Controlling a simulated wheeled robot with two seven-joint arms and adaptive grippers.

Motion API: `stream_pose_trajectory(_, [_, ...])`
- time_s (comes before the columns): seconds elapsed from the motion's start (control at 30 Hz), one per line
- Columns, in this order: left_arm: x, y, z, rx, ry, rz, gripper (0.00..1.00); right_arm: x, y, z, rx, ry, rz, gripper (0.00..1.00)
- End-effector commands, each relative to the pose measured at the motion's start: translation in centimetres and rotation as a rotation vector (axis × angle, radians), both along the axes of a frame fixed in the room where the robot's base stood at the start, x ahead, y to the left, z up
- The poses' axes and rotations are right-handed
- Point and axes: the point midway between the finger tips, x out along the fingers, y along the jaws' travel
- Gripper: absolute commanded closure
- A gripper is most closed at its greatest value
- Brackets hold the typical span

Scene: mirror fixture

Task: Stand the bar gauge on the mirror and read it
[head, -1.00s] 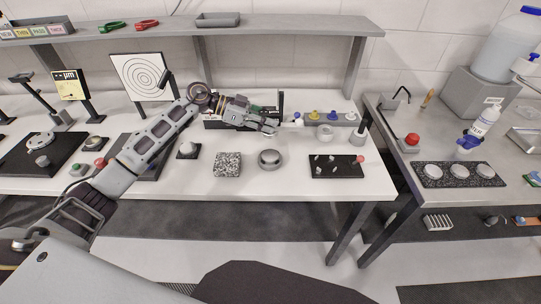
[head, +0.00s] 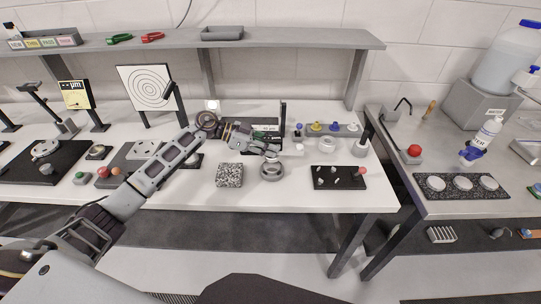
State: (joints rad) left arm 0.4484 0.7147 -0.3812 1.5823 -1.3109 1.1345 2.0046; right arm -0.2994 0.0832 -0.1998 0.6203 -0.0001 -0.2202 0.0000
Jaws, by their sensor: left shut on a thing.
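My left gripper (head: 272,152) is shut at the middle of the bench, directly above a round silver-grey piece (head: 271,173) that looks like the mirror in its ring mount. The held thing is small and largely hidden by the fingers; I take it to be the bar gauge. A pale part (head: 292,152) shows just right of the fingertips. I cannot tell whether the held thing touches the round piece. My right gripper is out of view.
A speckled block (head: 229,175) lies left of the round piece. A black tray (head: 338,178) with small parts lies to its right. A rack with coloured knobs (head: 325,130) stands behind. My left arm covers part of the left bench.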

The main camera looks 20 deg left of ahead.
Motion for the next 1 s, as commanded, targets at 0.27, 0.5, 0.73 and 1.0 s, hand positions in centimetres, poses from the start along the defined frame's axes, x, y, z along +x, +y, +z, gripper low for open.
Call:
stream_pose_trajectory(0.27, [0.0,0.0,-0.2,-0.002,-0.002,0.001,1.00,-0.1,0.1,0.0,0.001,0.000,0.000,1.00])
stream_pose_trajectory(0.5, [0.0,0.0,-0.9,-0.002,0.000,0.000,1.00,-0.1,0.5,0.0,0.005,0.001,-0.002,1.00])
stream_pose_trajectory(0.73, [0.0,-0.1,-3.2,-0.003,0.000,-0.001,1.00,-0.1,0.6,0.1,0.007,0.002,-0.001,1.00])
stream_pose_trajectory(1.0, [0.0,0.0,-4.0,-0.001,-0.001,0.000,1.00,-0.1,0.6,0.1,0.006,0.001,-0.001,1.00])
